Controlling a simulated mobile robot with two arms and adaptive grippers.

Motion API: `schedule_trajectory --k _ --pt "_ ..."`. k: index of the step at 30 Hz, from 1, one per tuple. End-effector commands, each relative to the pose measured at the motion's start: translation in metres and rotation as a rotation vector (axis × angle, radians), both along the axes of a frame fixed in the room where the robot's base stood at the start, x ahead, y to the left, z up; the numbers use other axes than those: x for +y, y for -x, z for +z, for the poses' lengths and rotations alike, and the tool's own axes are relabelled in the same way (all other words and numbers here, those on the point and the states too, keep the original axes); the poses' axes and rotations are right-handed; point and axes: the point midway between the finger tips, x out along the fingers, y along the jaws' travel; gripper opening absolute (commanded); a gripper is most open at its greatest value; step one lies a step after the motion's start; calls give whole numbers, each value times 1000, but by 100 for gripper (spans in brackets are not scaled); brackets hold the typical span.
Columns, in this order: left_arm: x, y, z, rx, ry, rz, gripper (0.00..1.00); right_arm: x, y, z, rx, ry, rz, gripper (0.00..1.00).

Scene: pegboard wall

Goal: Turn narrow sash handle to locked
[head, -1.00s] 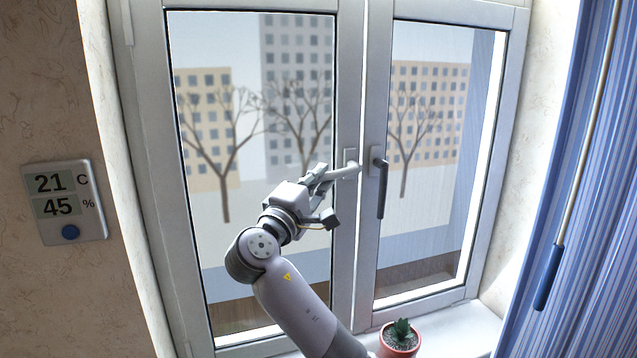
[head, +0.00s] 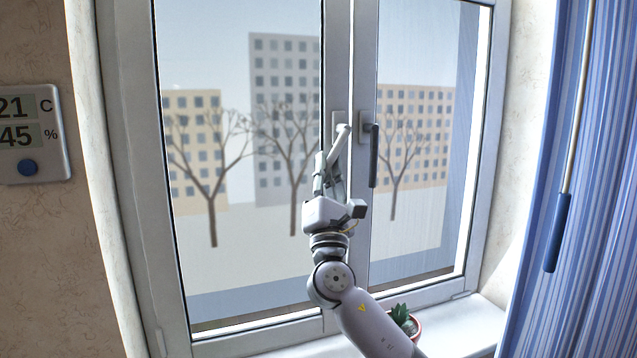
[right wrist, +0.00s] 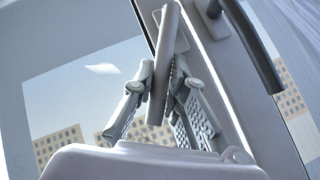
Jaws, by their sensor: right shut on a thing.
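The narrow right sash has a dark handle (head: 374,158), which hangs straight down from its mount. It also shows in the right wrist view (right wrist: 256,50). The wide left sash has a light grey handle (head: 341,138), which slants down and slightly left from its plate. My right gripper (head: 329,175) is shut on this light handle, left of the dark one and apart from it. In the right wrist view the light handle (right wrist: 163,38) runs between the two fingers. The fingers partly hide its lower end in the head view. My left gripper is not in view.
A blue curtain (head: 600,190) and a wand with a blue grip (head: 557,235) hang at the right. A thermometer display (head: 35,135) is on the left wall.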

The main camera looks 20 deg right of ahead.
Motion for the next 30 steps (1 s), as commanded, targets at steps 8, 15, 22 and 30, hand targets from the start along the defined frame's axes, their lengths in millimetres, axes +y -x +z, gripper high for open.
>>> schedule_trajectory --k 8,15,22,30 --pt "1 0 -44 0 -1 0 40 -20 -1 -15 -8 254 -2 0" --pt "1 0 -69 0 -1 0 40 -33 -1 -17 -12 417 -2 0" --pt "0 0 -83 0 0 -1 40 -40 -2 -15 -15 511 0 0" --pt "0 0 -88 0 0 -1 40 -43 -2 -13 -16 550 1 0"
